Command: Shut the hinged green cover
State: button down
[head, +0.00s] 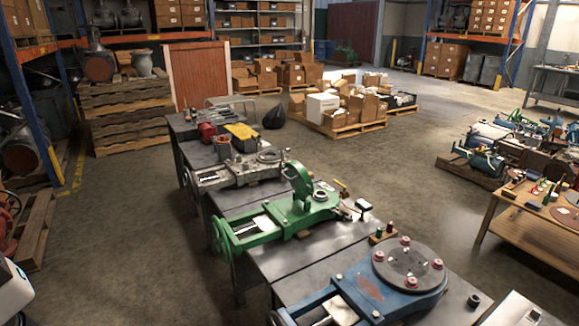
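The green machine (287,227) lies along the dark metal workbench, with a green handwheel (222,237) at its left end. Its round green cover (300,181) stands raised, roughly upright, above the machine's right part. The hinge is too small to make out clearly. A round opening with a light rim (320,195) shows just right of the cover. My gripper is not in view, and nothing is seen touching the cover.
A grey machine (235,172) stands behind the green one, and a blue machine with a round plate (408,265) in front. Small tools and a white-topped item (363,206) lie right of the green machine. Open concrete floor (130,240) lies left of the bench.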

aim_at(294, 171)
jog(key=i+j+z, duration=0.1)
jog(key=i+j, duration=0.15)
jog(key=i+j+z, duration=0.15)
jog(key=j, duration=0.25)
jog(key=i+j+z, duration=0.1)
jog(key=i+j, duration=0.15)
jog(key=i+j+z, duration=0.1)
jog(key=j, duration=0.35)
jog(key=i+j+z, duration=0.1)
jog(key=i+j, duration=0.15)
jog(key=i+j+z, duration=0.15)
jog(key=j, duration=0.35)
